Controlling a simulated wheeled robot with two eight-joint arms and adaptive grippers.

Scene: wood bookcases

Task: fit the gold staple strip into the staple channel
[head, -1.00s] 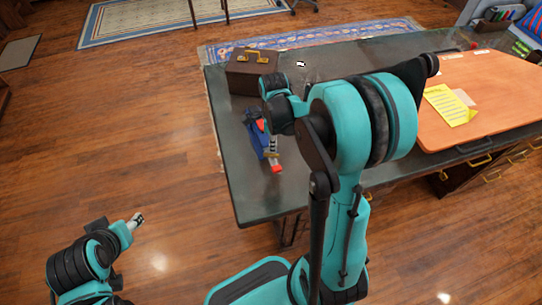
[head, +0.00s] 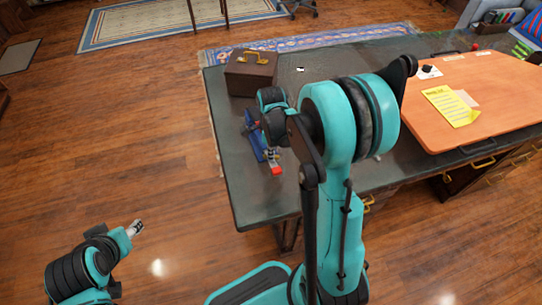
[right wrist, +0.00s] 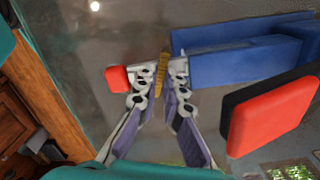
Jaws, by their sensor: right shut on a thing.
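The blue stapler with red parts (head: 252,134) lies near the left edge of the dark table in the head view. In the right wrist view its blue body (right wrist: 235,52) is just right of my fingertips, with a red-and-black block (right wrist: 270,112) below it and a small red piece (right wrist: 118,78) left of the fingers. My right gripper (right wrist: 160,74) is shut on the gold staple strip (right wrist: 163,66), which shows between the fingertips. I cannot tell whether the strip touches the staple channel; the channel is not clear. My left gripper (head: 136,226) hangs over the floor, away from the table; its jaws are too small to read.
A brown case with a gold handle (head: 250,72) stands behind the stapler on the dark table (head: 235,185). An orange board (head: 475,105) with a yellow paper (head: 452,105) covers the table's right side. The table's front-left surface is clear.

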